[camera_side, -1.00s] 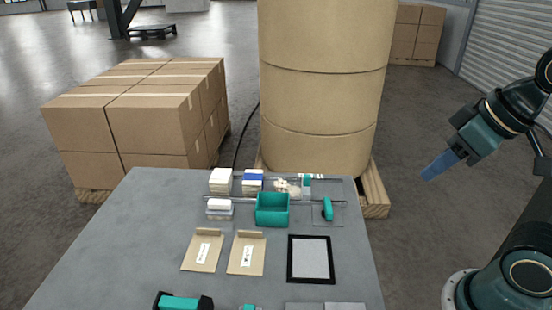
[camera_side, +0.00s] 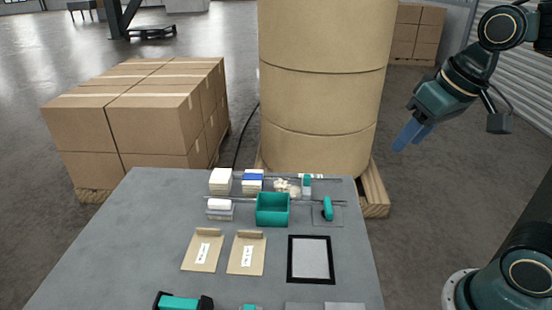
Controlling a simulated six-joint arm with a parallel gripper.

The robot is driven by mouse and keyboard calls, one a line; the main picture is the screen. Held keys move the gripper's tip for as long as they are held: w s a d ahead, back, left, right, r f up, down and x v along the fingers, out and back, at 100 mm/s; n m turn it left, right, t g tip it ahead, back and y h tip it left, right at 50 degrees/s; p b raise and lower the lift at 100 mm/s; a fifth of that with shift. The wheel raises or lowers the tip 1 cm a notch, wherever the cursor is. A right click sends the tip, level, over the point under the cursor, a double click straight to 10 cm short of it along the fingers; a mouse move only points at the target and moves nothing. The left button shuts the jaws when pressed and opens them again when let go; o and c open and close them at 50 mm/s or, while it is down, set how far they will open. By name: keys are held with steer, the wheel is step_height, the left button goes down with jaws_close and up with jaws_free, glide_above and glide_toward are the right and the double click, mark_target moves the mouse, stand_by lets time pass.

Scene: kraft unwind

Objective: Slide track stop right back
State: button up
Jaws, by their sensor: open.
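A thin rail (camera_side: 298,201) runs left to right across the back part of the grey table. A small upright teal piece (camera_side: 327,208), which looks like the track stop, stands at the rail's right end over a flat plate. A smaller teal piece (camera_side: 307,181) stands behind it at the back rail. My gripper (camera_side: 405,140) is in the air to the right of the table, well above and apart from both. Its blue fingers point down and left, with nothing seen between them.
A teal open bin (camera_side: 272,222) stands left of the upright teal piece. White and blue stacks (camera_side: 221,181) line the back. Two kraft envelopes (camera_side: 203,252) and a black-framed panel (camera_side: 290,259) lie in front. A large kraft roll (camera_side: 318,110) rises behind the table.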

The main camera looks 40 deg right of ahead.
steer(key=w+d+f+m+g, duration=0.15)
steer(key=w+m, duration=0.25)
steer(key=w, duration=1)
steer(key=m+g, duration=0.3)
glide_above(307, 176)
step_height(307, 176, down, 11)
steer(key=shift+f, duration=0.2)
step_height(307, 176, down, 14)
steer(key=shift+r, duration=0.25)
jaws_close()
